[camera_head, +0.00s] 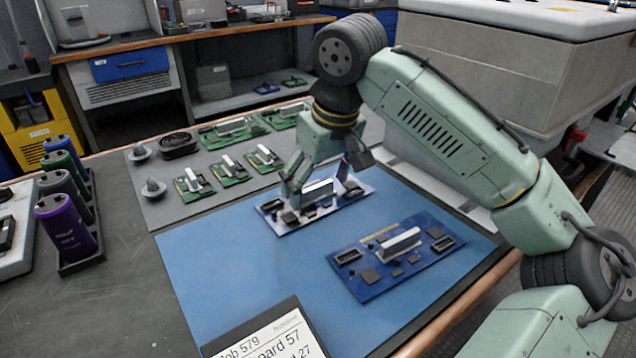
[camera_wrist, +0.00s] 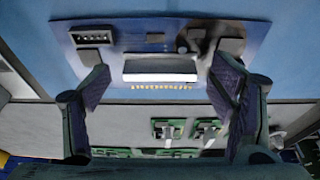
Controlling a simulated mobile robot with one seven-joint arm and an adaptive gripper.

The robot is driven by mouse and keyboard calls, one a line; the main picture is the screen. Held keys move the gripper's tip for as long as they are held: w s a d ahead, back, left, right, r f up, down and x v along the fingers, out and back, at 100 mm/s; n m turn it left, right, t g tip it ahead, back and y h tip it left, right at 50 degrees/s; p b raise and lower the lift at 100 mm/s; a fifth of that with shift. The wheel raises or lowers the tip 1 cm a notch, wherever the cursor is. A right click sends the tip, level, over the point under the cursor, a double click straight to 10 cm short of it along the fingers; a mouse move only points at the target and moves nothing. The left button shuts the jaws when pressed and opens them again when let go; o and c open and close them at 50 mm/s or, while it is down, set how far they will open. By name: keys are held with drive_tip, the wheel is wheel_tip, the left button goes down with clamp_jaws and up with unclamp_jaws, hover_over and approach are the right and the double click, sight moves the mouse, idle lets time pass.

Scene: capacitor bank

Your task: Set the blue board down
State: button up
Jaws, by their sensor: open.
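Two blue boards are on the blue mat (camera_head: 220,290). The farther blue board (camera_head: 335,203) lies near the mat's back edge, with a white bar, dark chips and connectors on it. My gripper (camera_head: 318,190) is right over this board. In the wrist view the board (camera_wrist: 160,38) lies between and beyond my two open fingers (camera_wrist: 165,88), which stand apart on either side of its white bar (camera_wrist: 160,70). The nearer blue board (camera_head: 372,275) lies flat on the mat's right part, clear of my gripper. Exact contact under the farther board is partly hidden by my gripper.
Several green boards (camera_head: 230,168) lie on a grey mat (camera_head: 160,212) behind. A rack of coloured cylinders (camera_head: 68,225) stands at the left. A job card (camera_head: 265,335) lies at the front. The blue mat's left part is clear. A large grey box (camera_head: 500,80) stands behind my arm.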

sight(330, 209)
drive_tip(key=p+v, duration=0.2)
drive_tip(key=v, duration=0.9)
drive_tip(key=shift+r, duration=0.3)
